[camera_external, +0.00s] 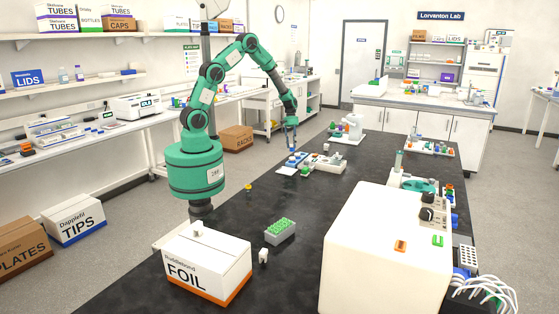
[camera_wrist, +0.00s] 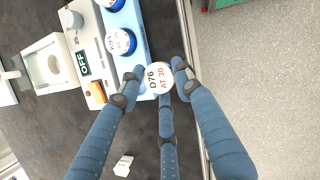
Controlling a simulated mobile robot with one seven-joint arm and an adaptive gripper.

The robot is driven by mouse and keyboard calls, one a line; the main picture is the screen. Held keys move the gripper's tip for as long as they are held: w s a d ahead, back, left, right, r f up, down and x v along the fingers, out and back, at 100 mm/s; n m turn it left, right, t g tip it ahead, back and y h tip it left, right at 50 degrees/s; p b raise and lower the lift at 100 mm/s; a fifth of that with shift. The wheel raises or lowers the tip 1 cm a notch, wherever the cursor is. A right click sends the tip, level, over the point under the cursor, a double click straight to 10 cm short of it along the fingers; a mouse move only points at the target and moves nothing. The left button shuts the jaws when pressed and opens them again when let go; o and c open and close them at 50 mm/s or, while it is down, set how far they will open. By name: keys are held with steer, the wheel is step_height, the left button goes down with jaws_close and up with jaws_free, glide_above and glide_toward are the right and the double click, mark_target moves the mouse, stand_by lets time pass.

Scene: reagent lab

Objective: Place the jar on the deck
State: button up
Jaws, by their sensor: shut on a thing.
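My gripper (camera_wrist: 157,76) is shut on a jar, its fingers around the sides. The jar (camera_wrist: 158,77) has a round white lid reading "D76 AT 30". It is at the near end of a light-blue strip (camera_wrist: 134,22), which may be the deck. Two more white-topped jars with blue sides, a nearer one (camera_wrist: 120,42) and a farther one (camera_wrist: 113,4), stand on that strip. I cannot tell whether the held jar touches the strip. In the external view my gripper (camera_external: 291,145) points down above the blue strip (camera_external: 292,161); the held jar is too small to make out there.
A white device marked "OFF" (camera_wrist: 87,60) lies left of the strip. A small white block (camera_wrist: 123,165) lies on the dark bench. The bench edge and floor are close on the right. A microscope-like device (camera_external: 352,127) and a green rack (camera_external: 281,230) stand elsewhere on the bench.

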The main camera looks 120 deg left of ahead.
mark_target(294, 149)
steer(key=shift+w+a, duration=0.5)
steer(key=shift+a, duration=0.15)
steer(key=shift+f, duration=0.15)
steer(key=shift+f+b, duration=0.45)
steer(key=shift+f, duration=1.2)
steer(key=o, duration=1.2)
steer(key=shift+f, duration=0.1)
steer(key=shift+o, duration=0.2)
steer(key=p+v, duration=0.2)
steer(key=v, duration=1)
